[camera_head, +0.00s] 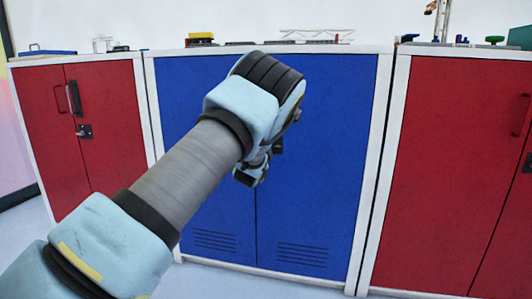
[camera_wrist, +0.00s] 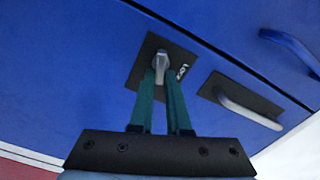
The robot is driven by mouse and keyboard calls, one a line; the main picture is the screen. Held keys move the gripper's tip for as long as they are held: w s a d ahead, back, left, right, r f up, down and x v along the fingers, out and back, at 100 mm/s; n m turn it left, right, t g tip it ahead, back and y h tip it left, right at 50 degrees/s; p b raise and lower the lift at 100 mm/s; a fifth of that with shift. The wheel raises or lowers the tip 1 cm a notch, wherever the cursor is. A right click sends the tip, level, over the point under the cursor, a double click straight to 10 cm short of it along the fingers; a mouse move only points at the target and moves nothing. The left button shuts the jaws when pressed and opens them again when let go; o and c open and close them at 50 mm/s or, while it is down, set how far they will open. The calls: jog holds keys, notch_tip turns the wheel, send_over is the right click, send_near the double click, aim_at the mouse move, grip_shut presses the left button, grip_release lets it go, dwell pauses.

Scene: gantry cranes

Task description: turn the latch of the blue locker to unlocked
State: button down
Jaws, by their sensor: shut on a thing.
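The blue locker (camera_head: 322,130) stands in the middle of the head view, with two doors that are shut. Its latch (camera_wrist: 161,62) is a small grey knob on a dark plate (camera_wrist: 146,60) in the wrist view. Part of a white word shows on the plate beside the knob. My gripper (camera_wrist: 161,74) has its two green fingers closed around the latch knob, one on each side. In the head view my arm hides the latch and most of the gripper.
A grey bar handle (camera_wrist: 246,107) on a dark plate sits beside the latch, close to my fingers. A blue handle (camera_wrist: 290,50) is on the other door. Red lockers stand at the left (camera_head: 40,140) and right (camera_head: 450,160). Small models line the top.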

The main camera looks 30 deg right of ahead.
jog(key=shift+s+f+m+b, duration=0.15)
jog(key=shift+m+b, duration=0.2)
jog(key=shift+m, duration=0.65)
jog(key=shift+w+f+m+b, duration=0.1)
jog(key=shift+m+b, duration=0.2)
jog(key=shift+m, duration=0.7)
jog(key=c, duration=0.9)
grip_release()
jog(key=shift+s, duration=0.1)
jog(key=p+v, duration=0.1)
jog(key=v, duration=0.9)
jog(key=shift+s+a, duration=0.2)
jog(key=shift+a, duration=0.05)
